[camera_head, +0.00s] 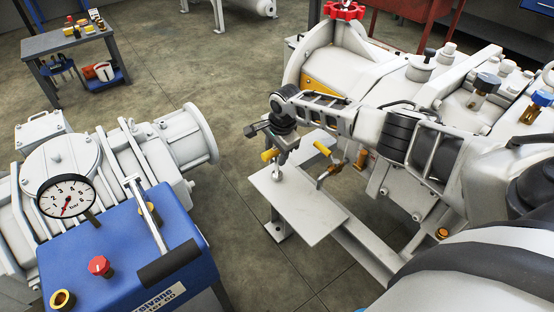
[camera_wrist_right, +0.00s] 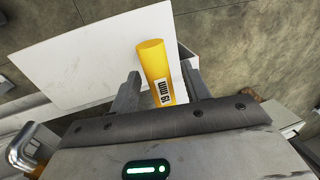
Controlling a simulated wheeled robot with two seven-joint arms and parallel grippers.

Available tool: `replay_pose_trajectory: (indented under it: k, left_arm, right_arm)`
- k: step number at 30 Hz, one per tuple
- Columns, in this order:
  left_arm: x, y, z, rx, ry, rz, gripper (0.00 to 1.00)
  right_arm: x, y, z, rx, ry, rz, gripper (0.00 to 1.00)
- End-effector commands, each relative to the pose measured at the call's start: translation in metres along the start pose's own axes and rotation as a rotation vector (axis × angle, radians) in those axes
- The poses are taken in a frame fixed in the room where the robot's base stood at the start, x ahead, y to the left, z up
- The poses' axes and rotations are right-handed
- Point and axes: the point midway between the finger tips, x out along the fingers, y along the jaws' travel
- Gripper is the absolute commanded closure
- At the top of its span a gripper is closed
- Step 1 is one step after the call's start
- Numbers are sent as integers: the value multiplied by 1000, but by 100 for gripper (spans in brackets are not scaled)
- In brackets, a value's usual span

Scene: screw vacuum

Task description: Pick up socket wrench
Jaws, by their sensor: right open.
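The socket wrench (camera_wrist_right: 153,62) shows in the right wrist view as a yellow cylinder with a "19 mm" label. Its yellow end also shows in the head view (camera_head: 268,155), beside my right gripper. My right gripper (camera_head: 278,160) reaches in from the right over a white plate. In the wrist view its two fingers (camera_wrist_right: 160,84) stand apart, one on each side of the yellow cylinder. I cannot tell whether they touch it. The lower part of the wrench is hidden by the gripper body. My left gripper is not in view.
The white plate (camera_head: 300,212) lies below the gripper, beside a large grey pump (camera_head: 380,70). A yellow-handled valve (camera_head: 322,149) is close on the right. A blue box (camera_head: 120,250) with a gauge stands at front left. A tool table (camera_head: 60,40) is at the back left.

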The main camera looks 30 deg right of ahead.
Motion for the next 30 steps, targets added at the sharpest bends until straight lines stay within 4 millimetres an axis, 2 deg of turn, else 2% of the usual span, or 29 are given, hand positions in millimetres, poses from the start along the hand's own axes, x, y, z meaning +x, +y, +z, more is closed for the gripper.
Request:
replay_pose_trajectory:
  k: [7,8,12,13,23,26,30]
  left_arm:
    - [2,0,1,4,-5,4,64]
    - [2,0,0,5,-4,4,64]
    - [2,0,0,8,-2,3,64]
    - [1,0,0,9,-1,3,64]
    - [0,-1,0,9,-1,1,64]
    - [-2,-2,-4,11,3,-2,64]
    - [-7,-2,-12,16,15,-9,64]
  right_arm:
    - [1,0,0,-1,0,-1,53]
    - [1,0,0,-1,0,-1,59]
    - [1,0,0,-1,0,-1,98]
    - [1,0,0,-1,0,-1,100]
    - [-1,-2,0,0,0,-3,100]
    - [-7,-3,0,0,-1,-4,100]
    - [-25,-7,0,-1,-1,-5,100]
